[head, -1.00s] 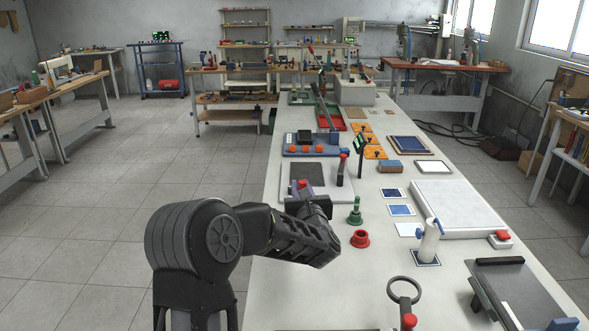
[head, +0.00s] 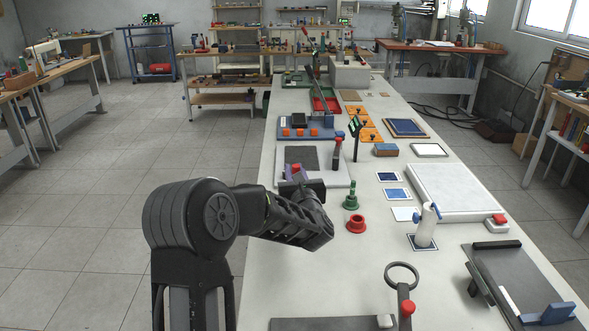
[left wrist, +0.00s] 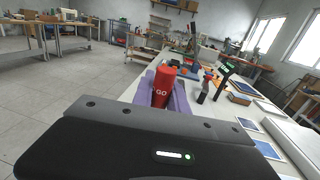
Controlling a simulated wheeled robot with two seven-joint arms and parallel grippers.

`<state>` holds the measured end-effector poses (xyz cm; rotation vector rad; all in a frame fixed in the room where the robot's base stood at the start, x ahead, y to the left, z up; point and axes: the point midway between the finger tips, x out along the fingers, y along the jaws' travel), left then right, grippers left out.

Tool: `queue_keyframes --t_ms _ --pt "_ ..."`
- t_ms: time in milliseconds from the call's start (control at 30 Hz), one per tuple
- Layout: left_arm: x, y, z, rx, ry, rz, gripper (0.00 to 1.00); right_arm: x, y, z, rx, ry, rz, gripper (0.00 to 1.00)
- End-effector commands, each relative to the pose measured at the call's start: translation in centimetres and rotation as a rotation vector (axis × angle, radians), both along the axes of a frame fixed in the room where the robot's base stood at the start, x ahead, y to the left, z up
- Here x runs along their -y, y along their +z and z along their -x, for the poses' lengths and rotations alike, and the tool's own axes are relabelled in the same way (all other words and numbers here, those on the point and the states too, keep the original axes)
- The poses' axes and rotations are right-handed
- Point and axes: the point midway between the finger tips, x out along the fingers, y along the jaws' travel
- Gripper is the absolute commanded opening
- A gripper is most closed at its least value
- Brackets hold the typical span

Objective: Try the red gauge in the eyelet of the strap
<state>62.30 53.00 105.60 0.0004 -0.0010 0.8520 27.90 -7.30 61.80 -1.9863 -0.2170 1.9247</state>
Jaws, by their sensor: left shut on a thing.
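The red gauge (left wrist: 162,88), a cylinder with white "GO" lettering, stands nearly upright in the left wrist view. It sits between the purple fingers of my left gripper (left wrist: 163,103), which are shut on it. In the head view my left gripper (head: 293,174) reaches over the table's left side; the dark wrist hides much of it and the gauge shows only as a speck of red. My right gripper is not in view.
A green stepped piece (head: 351,196) and a red flanged ring (head: 356,223) stand just right of my gripper. Bare tabletop lies in front of the red ring.

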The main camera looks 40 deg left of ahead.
Motion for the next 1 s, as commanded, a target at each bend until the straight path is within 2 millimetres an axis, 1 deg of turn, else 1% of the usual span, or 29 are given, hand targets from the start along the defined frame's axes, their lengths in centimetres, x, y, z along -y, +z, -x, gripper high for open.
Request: queue_keyframes --t_ms 33,433,500,700,1000 --pt "0.0 -0.5 0.0 -0.001 0.000 0.000 0.00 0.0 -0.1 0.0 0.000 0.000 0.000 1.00" --pt "0.0 -4.0 0.0 -0.003 -0.001 0.000 0.00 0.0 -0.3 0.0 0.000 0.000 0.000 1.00" --pt "0.0 -4.6 0.0 0.001 -0.001 -0.001 0.00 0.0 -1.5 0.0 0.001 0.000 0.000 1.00" --pt "0.0 -5.2 0.0 0.002 0.000 0.001 0.00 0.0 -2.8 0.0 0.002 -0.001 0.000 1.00" --pt "0.0 -5.4 0.0 0.001 -0.001 -0.001 0.00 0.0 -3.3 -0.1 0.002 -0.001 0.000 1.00"
